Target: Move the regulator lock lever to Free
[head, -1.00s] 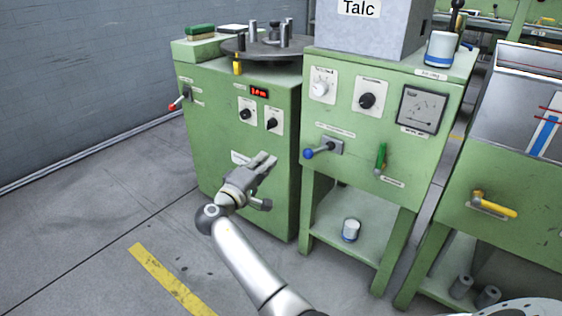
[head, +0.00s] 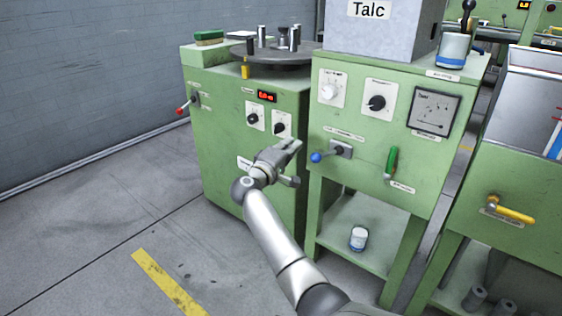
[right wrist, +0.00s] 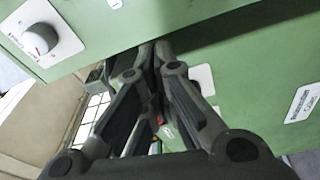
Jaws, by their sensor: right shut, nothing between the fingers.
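The lever labels are too small to read, so I cannot tell for sure which one is the regulator lock lever. A lever with a blue ball (head: 317,157) sits on a grey mount on the front of the middle green cabinet, its ball pointing left. A green handle (head: 391,163) stands nearly upright to its right. A red-tipped lever (head: 181,110) is on the left cabinet's side. My right gripper (head: 296,146) is shut and empty, just left of the blue ball in the head view. It also shows shut in the right wrist view (right wrist: 153,58). My left gripper is out of view.
The middle cabinet (head: 430,165) carries knobs, a gauge (head: 434,112) and a grey Talc box (head: 375,45). The left cabinet (head: 220,130) has a round turntable (head: 270,62) on top. A yellow handle (head: 512,214) is on the right machine. Floor is clear at left.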

